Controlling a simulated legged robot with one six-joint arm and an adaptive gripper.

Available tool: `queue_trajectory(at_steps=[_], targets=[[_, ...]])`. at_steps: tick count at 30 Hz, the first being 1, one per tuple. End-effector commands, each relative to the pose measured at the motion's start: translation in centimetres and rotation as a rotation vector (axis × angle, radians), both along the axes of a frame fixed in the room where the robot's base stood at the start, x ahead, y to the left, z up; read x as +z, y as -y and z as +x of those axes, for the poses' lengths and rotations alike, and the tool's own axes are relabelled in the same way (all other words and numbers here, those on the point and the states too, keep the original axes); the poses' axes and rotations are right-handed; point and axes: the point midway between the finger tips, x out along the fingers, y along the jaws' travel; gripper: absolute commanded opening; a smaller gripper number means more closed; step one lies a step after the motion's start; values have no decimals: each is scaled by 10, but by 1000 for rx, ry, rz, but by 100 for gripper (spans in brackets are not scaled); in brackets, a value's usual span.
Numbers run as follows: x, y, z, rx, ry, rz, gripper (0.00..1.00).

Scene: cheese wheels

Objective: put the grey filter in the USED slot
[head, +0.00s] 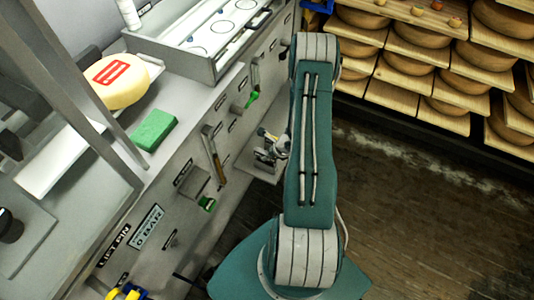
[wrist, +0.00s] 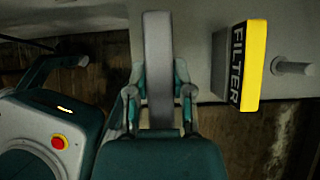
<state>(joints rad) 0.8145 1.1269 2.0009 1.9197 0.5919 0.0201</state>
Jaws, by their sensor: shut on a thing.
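In the wrist view, my gripper (wrist: 158,92) is shut on a grey slab, the grey filter (wrist: 158,50), which stands upright between the two fingers. The filter's far end reaches the pale panel ahead; I cannot tell whether it touches or sits in it. In the head view, my gripper (head: 271,145) is small and partly hidden behind my arm, near the cabinet front. No slot marked USED can be read in either view.
A yellow block (wrist: 253,66) lettered FILTER and a grey peg (wrist: 292,67) stand right of my gripper. The cabinet front has a wooden handle (head: 214,155) and green-tipped levers. A cheese wheel (head: 120,81) and green block (head: 153,130) lie on the counter. Cheese shelves stand right.

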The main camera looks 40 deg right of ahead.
Motion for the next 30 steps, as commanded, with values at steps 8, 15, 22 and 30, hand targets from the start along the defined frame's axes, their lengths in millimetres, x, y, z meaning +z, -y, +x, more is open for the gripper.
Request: queue_trajectory(at_steps=[8, 15, 22, 30], targets=[[-6, 0, 0, -1, 1, 0, 0], [-11, 0, 0, -1, 0, 0, 0], [-16, 0, 0, 0, 0, 0, 0], [-22, 0, 0, 0, 1, 0, 0]])
